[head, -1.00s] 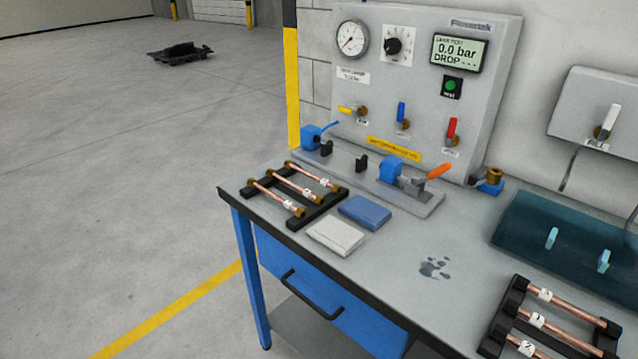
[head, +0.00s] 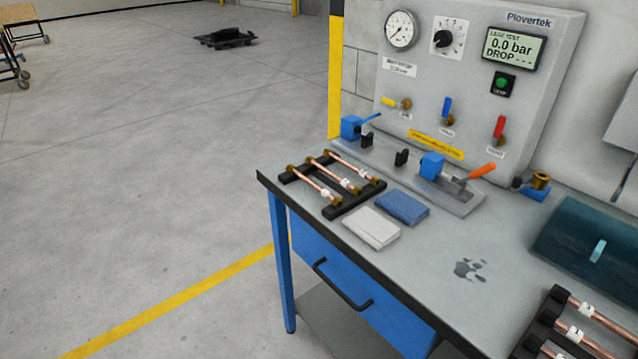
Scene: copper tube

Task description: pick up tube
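Several copper tubes with brass ends and white tags lie on a black rack (head: 347,203) at the left end of the workbench. One copper tube (head: 316,186) lies at the rack's left side, with others beside it. A second black rack (head: 536,328) at the lower right holds more copper tubes (head: 601,317) with white tags, partly cut off by the picture edge. Neither of my grippers is in view.
A test panel (head: 455,80) reads 0.0 bar.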

